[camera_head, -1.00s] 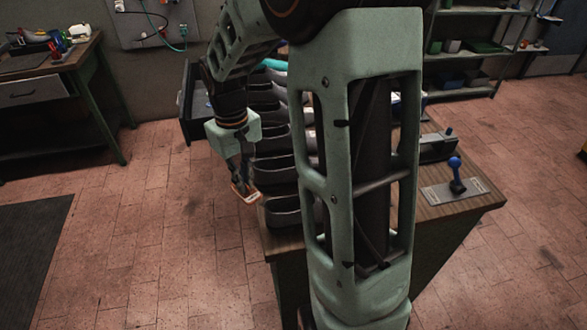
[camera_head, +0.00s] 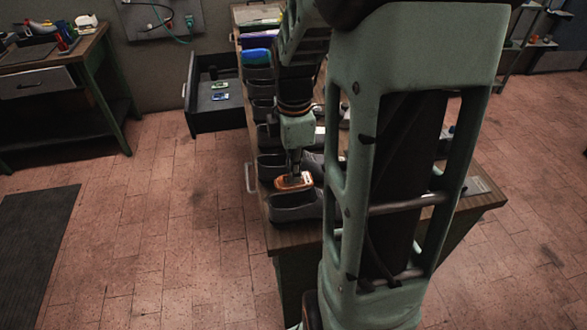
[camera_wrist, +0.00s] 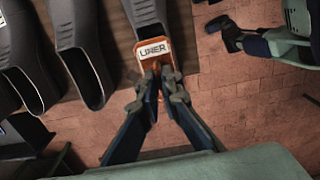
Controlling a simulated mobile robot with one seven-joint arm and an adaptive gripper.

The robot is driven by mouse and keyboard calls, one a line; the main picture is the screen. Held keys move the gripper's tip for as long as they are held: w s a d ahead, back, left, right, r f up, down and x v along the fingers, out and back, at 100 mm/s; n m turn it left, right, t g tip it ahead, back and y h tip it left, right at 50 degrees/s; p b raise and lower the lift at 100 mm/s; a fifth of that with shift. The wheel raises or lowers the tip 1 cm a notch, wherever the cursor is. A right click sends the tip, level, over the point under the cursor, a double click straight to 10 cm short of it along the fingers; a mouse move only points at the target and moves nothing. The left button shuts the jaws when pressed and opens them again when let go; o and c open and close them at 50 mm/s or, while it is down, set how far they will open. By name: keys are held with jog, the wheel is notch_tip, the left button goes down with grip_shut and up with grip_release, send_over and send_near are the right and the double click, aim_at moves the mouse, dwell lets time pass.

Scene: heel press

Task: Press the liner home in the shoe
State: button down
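My gripper (camera_head: 294,173) points down over the near end of a row of dark shoes. It is shut on the liner (camera_head: 293,182), an orange-brown piece with a white label. In the wrist view the liner (camera_wrist: 155,52) reads "LINER" and sits at the fingertips (camera_wrist: 160,73). Its far end overlaps the open heel of the rightmost shoe (camera_wrist: 145,14); I cannot tell whether they touch. In the head view the nearest shoe (camera_head: 296,208) lies just below and in front of the liner.
More shoes, including one beside it (camera_wrist: 82,62), line the wooden bench (camera_head: 300,237). An open drawer (camera_head: 213,112) with small items juts from the bench's left side. My arm hides much of the bench top.

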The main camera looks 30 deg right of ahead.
jog(key=shift+f+b, duration=3.9)
jog(key=shift+f, duration=1.2)
jog(key=c, duration=2.1)
grip_release()
jog(key=shift+r, duration=0.15)
jog(key=shift+r+p, duration=3.7)
jog(key=shift+r, duration=0.75)
